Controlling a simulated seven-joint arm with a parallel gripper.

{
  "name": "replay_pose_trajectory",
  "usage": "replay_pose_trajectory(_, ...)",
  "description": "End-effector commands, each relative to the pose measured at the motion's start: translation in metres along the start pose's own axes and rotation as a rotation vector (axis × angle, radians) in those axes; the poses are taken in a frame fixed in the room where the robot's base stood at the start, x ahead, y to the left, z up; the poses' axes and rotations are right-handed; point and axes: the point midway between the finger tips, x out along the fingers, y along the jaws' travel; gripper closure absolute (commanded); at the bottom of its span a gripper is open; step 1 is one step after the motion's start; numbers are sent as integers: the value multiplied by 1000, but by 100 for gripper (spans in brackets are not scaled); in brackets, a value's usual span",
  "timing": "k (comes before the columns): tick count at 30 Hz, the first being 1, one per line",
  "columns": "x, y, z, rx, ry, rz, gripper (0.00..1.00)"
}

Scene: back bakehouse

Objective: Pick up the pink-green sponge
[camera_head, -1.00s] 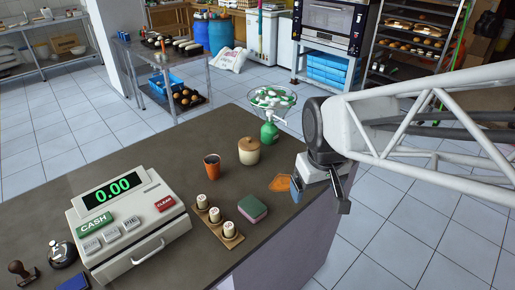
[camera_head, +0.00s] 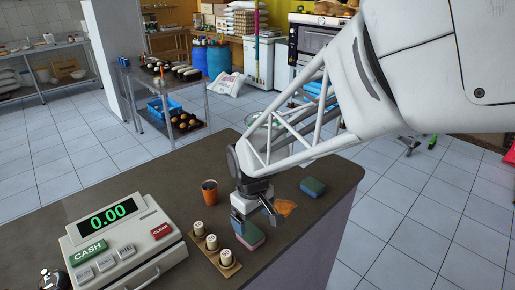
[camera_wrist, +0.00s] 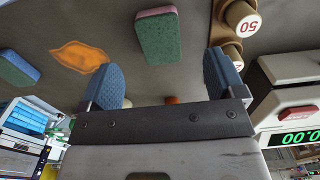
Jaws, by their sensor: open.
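The pink-green sponge (camera_head: 253,237) lies on the dark counter (camera_head: 120,190), partly hidden by my gripper in the head view. In the wrist view the sponge (camera_wrist: 160,40) shows whole, with a green face and a pink edge. My gripper (camera_head: 255,217) is over the counter close to the sponge, with its fingers pointing down. In the wrist view my gripper (camera_wrist: 163,75) is open, with blue pads and nothing between them. The sponge appears beyond the fingertips, roughly centred between them.
Numbered cylinders stand on a wooden strip (camera_head: 229,269) just left of the sponge. A blue-green sponge (camera_head: 312,187) and an orange flat piece (camera_head: 285,207) lie to the right. An orange cup (camera_head: 209,192) and a cash register (camera_head: 125,240) stand left. The right counter edge is near.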

Motion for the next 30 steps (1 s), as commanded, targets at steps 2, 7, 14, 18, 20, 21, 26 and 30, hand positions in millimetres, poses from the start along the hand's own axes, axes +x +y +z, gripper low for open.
replay_pose_trajectory(2, 0, 0, 0, 0, 0, 0, 12)
replay_pose_trajectory(7, 9, 0, 0, 1, -1, 0, 12)
replay_pose_trajectory(14, 25, 0, 0, 1, 0, 0, 12)
replay_pose_trajectory(18, 26, 0, 0, 1, 0, 0, 12)
replay_pose_trajectory(20, 26, 0, 0, 1, 0, 0, 12)
replay_pose_trajectory(21, 26, 0, 0, 1, 0, 0, 12)
replay_pose_trajectory(26, 28, 1, 0, 1, 0, 0, 12)
replay_pose_trajectory(30, 37, 1, 1, 2, -1, -1, 12)
